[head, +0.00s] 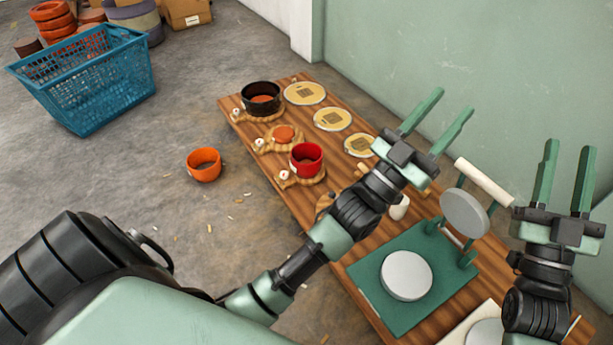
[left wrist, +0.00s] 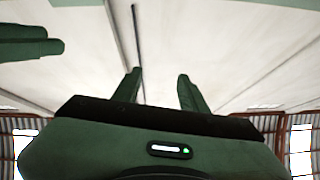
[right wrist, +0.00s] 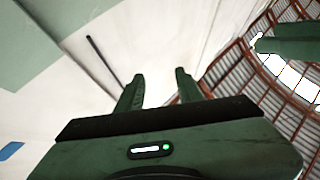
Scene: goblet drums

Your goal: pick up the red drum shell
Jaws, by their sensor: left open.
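The red drum shell (head: 307,159) stands upright on a wooden holder on the low wooden table in the head view. My left gripper (head: 437,115) is open and empty, raised to the right of the red shell, with its fingers pointing up and away. It also shows in the left wrist view (left wrist: 158,85), with nothing between the fingers. My right gripper (head: 568,170) is open and empty at the far right, fingers pointing up. It also shows in the right wrist view (right wrist: 157,85). Neither gripper touches the shell, and neither wrist view shows it.
A black shell (head: 261,97) and a small orange piece (head: 284,134) sit along the table (head: 243,124). Round yellow discs (head: 305,93) lie behind. A green press (head: 368,272) stands nearer. An orange shell (head: 204,164) and blue basket (head: 88,88) are on the floor.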

